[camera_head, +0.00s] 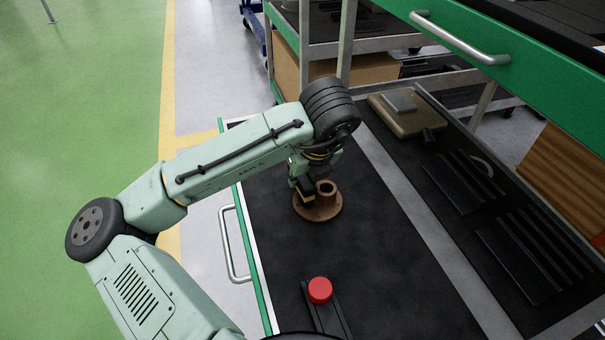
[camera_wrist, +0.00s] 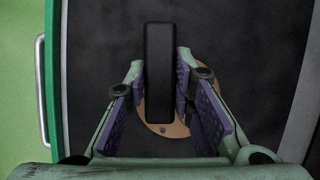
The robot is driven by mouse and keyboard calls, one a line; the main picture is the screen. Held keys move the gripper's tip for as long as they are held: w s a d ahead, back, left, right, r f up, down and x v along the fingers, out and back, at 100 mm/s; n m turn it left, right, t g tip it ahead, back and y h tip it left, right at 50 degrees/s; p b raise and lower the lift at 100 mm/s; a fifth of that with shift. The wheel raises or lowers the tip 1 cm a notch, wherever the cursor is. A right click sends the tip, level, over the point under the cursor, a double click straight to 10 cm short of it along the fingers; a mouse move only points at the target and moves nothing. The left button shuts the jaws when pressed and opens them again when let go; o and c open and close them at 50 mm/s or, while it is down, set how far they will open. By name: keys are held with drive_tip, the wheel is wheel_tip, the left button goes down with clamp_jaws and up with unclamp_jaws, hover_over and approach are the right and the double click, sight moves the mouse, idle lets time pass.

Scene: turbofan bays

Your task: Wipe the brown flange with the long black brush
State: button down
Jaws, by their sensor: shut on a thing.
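The brown flange (camera_head: 326,206) sits on the black work surface, a round base with a raised hollow hub. My gripper (camera_head: 303,186) is at its left side, above the base. In the wrist view my gripper (camera_wrist: 168,92) is shut on the long black brush (camera_wrist: 159,60), with purple-lined fingers on both sides of it. The brush lies over the flange base (camera_wrist: 178,130) and hides much of it. I cannot tell whether the brush touches the flange.
A red-capped object (camera_head: 319,290) stands on the near part of the black work surface (camera_head: 385,265). A tan case (camera_head: 408,112) and black slotted parts (camera_head: 465,180) lie to the right. A green drawer with a metal handle (camera_head: 460,38) overhangs at upper right.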

drive_tip(key=shift+f, duration=0.3)
drive_tip(key=shift+s+d+p, duration=0.2)
drive_tip(key=shift+s+d, duration=0.05)
drive_tip(key=shift+s, duration=0.55)
drive_tip(key=shift+s+d+p, duration=0.2)
drive_tip(key=shift+s+d, duration=0.1)
drive_tip(key=shift+s, duration=0.55)
drive_tip(key=shift+s+d+p, duration=0.2)
drive_tip(key=shift+s+d, duration=0.05)
drive_tip(key=shift+s, duration=0.55)
drive_tip(key=shift+s+d+f, duration=0.15)
drive_tip(key=shift+s+d, duration=0.1)
drive_tip(key=shift+s, duration=0.45)
drive_tip(key=shift+w, duration=0.1)
drive_tip(key=shift+w+a+b, duration=0.1)
drive_tip(key=shift+w+a, duration=0.25)
drive_tip(key=shift+w, duration=0.7)
drive_tip(key=shift+w+a+b, duration=0.15)
drive_tip(key=shift+w+a, duration=0.2)
drive_tip(key=shift+w, duration=0.65)
drive_tip(key=shift+w+a+b, duration=0.1)
drive_tip(key=shift+w+a, duration=0.25)
drive_tip(key=shift+w, duration=0.7)
wheel_tip(320, 180, up, 6)
drive_tip(key=p, duration=0.5)
